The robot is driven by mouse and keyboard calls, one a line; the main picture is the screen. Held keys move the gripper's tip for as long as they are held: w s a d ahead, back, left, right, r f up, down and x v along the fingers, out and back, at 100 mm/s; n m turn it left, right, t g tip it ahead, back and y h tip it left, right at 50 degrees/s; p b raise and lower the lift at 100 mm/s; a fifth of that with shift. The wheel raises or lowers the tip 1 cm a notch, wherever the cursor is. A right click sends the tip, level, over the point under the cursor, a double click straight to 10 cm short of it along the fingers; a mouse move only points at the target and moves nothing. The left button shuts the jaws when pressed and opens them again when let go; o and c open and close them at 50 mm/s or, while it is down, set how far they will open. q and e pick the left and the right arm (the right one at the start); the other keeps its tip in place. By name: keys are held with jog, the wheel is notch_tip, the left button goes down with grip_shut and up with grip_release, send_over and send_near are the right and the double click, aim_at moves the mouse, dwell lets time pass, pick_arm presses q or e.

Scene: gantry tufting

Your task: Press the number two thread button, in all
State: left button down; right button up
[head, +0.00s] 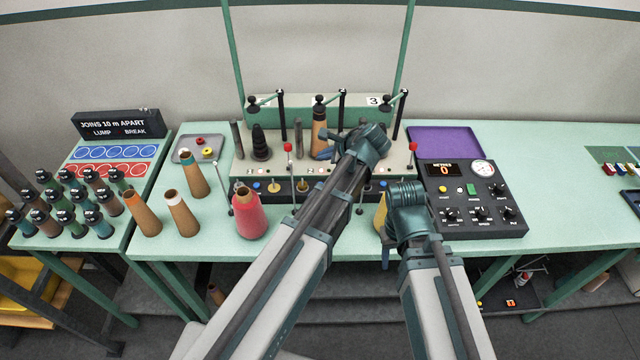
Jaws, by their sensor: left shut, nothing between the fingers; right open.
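The green-topped threading machine (236,168) has three stations with dark guide arms, and only the number plate 3 (374,100) is readable. Small coloured buttons run along its front, including a blue one (256,186) and a yellowish one (274,187). My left gripper (334,150) is shut and empty, over the machine near the middle brown cone (319,132). My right gripper (390,212) is open in front of the machine's right end, mostly hidden behind its wrist, near a yellow cone (379,214).
A black control box (468,215) with a gauge and a purple tray (445,141) are on the right.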

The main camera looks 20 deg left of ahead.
pick_arm(q)
jog(key=shift+f, duration=0.15)
notch_tip(320, 180, down, 9)
jog(key=b, duration=0.8)
jog(key=shift+r+b, duration=0.2)
jog(key=shift+b, duration=0.2)
dwell(1.2)
jog(key=shift+f+b, duration=0.4)
jog(key=shift+f+b, duration=0.45)
dwell(0.6)
jog(key=shift+r, duration=0.15)
jog(key=shift+r+p, duration=0.75)
jog(key=shift+p, duration=0.15)
jog(key=shift+r, duration=0.1)
notch_tip(320, 180, up, 5)
jog(key=p, duration=0.5)
